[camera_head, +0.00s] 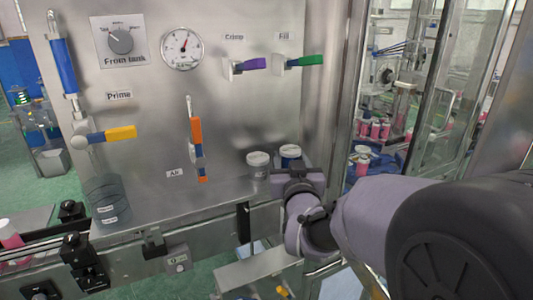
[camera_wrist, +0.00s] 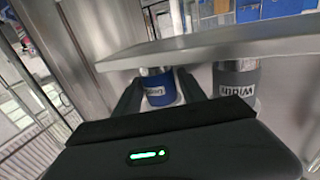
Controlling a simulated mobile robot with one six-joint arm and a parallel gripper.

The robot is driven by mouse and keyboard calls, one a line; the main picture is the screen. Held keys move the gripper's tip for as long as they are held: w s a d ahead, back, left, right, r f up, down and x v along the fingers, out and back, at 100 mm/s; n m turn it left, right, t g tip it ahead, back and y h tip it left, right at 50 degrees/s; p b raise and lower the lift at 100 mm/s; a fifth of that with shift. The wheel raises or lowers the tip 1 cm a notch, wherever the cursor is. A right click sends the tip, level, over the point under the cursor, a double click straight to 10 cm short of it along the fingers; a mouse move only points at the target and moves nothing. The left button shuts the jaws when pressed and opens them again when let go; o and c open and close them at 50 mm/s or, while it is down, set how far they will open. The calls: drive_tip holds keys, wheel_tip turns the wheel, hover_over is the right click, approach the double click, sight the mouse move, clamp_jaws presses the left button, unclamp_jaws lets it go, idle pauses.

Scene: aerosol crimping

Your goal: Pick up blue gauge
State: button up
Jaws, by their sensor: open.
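The blue gauge (camera_head: 290,153) is a short cylinder with a pale top, standing at the right end of the panel's ledge. In the wrist view the blue gauge (camera_wrist: 158,90) shows a white label and sits between the two dark fingers of my gripper (camera_wrist: 160,82). The fingers are apart, one on each side of it; I cannot tell whether either touches it. A grey gauge (camera_head: 258,165) stands just left of the blue one in the head view. In the wrist view the grey gauge (camera_wrist: 237,80), labelled "Width", is to the right, outside the fingers.
A metal edge (camera_wrist: 200,47) crosses the wrist view above the gauges. The steel panel (camera_head: 230,120) carries a dial, a knob and several coloured handles. A clear container (camera_head: 105,197) stands at the ledge's left. A glass-doored frame (camera_head: 345,100) rises right of the gauges.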

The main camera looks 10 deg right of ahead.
drive_tip(key=shift+s+r, duration=0.1)
drive_tip(key=shift+s, duration=0.05)
drive_tip(key=shift+c, duration=0.5)
clamp_jaws()
